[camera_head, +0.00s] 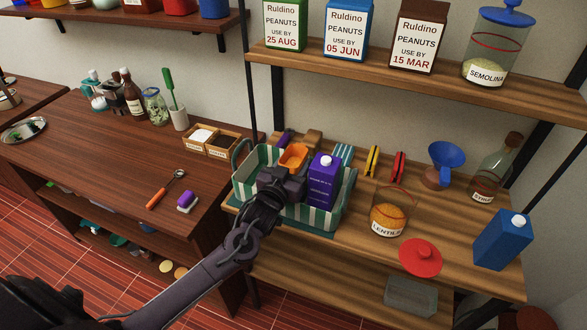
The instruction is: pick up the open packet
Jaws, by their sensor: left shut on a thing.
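An orange packet (293,156) with what looks like an open top shows in the green-and-white striped basket (300,215) on the wooden shelf. My left gripper (284,176) reaches over the basket's near side and is shut on the orange packet. The fingers and the packet's lower part are hidden by the gripper body, so I cannot tell whether the packet is clear of the basket floor. A purple carton (322,182) with a white cap stands just right of the gripper. My right gripper is not in view.
Right of the basket stand a lentils jar (388,215), a red lid (420,257), a blue funnel (446,158), a bottle (492,170) and a blue carton (502,240). Peanut boxes (346,30) line the upper shelf. The left counter (90,150) has clear room.

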